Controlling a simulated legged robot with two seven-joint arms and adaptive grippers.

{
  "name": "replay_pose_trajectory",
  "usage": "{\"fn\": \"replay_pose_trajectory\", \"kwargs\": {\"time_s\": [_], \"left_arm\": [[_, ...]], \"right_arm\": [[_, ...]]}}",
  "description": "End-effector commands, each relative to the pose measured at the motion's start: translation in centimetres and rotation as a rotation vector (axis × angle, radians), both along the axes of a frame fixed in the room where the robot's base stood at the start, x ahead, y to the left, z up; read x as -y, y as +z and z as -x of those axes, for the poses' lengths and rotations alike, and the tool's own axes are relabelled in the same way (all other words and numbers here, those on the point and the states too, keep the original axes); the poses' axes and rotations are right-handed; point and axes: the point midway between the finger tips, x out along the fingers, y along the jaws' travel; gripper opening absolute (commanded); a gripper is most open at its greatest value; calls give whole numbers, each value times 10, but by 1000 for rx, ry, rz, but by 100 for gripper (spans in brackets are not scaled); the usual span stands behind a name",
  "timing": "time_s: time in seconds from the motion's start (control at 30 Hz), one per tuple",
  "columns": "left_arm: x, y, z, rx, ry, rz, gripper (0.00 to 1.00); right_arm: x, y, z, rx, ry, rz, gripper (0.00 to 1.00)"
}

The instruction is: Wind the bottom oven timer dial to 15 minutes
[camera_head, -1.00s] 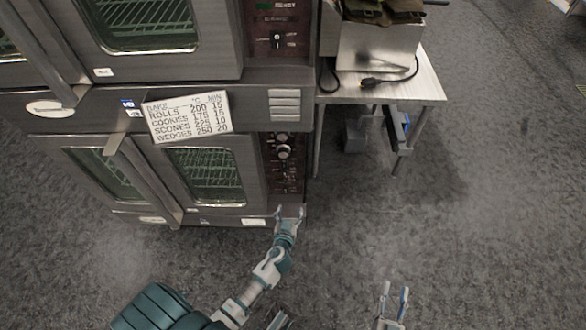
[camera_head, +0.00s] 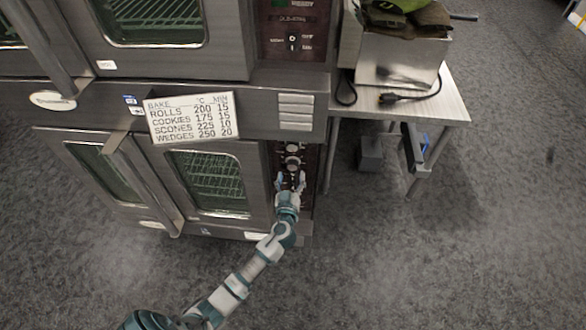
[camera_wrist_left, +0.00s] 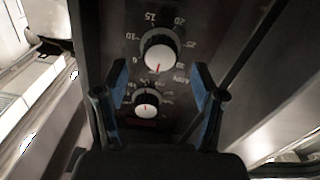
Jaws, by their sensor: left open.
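The bottom oven's control panel (camera_head: 296,200) is dark, with a column of knobs. In the left wrist view, a white dial (camera_wrist_left: 159,49) has numbers including 10, 15, 20 and 25 around it. Its red mark points downward, away from the 15. A smaller white dial (camera_wrist_left: 146,105) with a red mark sits below it. My left gripper (camera_head: 290,181) is open at the panel, below the upper knobs. In the wrist view its fingers (camera_wrist_left: 158,75) stand on either side of the dials, with no grip visible. Contact with the panel cannot be told. My right gripper is out of view.
A bake chart (camera_head: 193,118) hangs above the bottom oven door (camera_head: 205,182). It lists rolls 200, 15. A steel side table (camera_head: 450,106) with a box and cable stands to the right. The floor in front is clear.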

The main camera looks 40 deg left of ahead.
Motion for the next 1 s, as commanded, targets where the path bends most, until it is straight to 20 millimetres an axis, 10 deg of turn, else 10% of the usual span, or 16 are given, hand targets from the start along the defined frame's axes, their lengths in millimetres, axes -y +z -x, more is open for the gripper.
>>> {"fn": "replay_pose_trajectory", "kwargs": {"time_s": [0.6,0.87,1.0], "left_arm": [[-22,0,-37,0,-1,1,69],[-22,0,-36,0,-1,1,9],[-23,-1,-36,-1,0,0,9]], "right_arm": [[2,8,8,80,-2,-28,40],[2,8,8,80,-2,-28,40],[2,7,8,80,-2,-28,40]]}}
